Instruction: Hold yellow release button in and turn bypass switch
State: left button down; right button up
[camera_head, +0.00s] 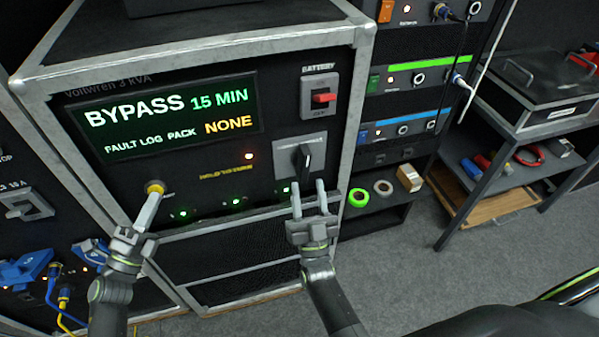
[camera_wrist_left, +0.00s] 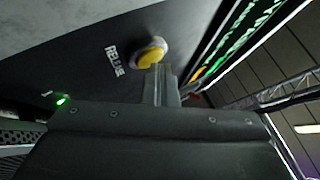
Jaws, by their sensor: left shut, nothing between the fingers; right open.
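The yellow release button (camera_head: 154,187) sits in a round collar at the lower left of the panel. It also shows in the left wrist view (camera_wrist_left: 152,55), beside the label RELEASE. My left gripper (camera_head: 150,203) is shut and empty, its tips at the lower edge of the button. Whether they press it in cannot be told. The bypass switch (camera_head: 303,158) is a black rotary knob on a grey plate, its handle about upright. My right gripper (camera_head: 309,190) is open just below the knob, its fingers apart and not around it.
The panel display (camera_head: 165,112) reads BYPASS 15 MIN, FAULT LOG PACK NONE. A red battery switch (camera_head: 322,98) sits above the knob. Green lamps line the panel's lower edge. Tape rolls (camera_head: 383,188) lie on a shelf to the right, and a metal cart (camera_head: 545,110) stands farther right.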

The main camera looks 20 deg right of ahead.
jog(key=v, duration=0.6)
jog(key=shift+f, duration=0.15)
jog(key=o, duration=0.4)
jog(key=shift+d+y, duration=0.1)
jog(key=shift+y, duration=0.2)
jog(key=shift+c, duration=0.2)
jog(key=shift+o, duration=1.1)
jog(key=shift+d+r+n+y, duration=0.2)
jog(key=shift+r+n+y, duration=0.1)
jog(key=shift+n+y, duration=0.65)
jog(key=o, duration=0.7)
jog(key=d+n+g+y, duration=0.1)
jog(key=n+y, duration=0.3)
jog(key=r+n+g+y, duration=0.1)
jog(key=n+y, duration=0.3)
jog(key=d+r+n+g+y, duration=0.1)
jog(key=n+y, duration=0.3)
jog(key=shift+w+d+r, duration=0.15)
jog(key=shift+w+d, duration=0.15)
jog(key=d+r+n+g+y, duration=0.2)
jog(key=d+r+n+g, duration=0.2)
jog(key=n+g, duration=0.6)
jog(key=shift+d+r+n, duration=0.25)
jog(key=shift+d+n, duration=1)
jog(key=shift+n, duration=1.7)
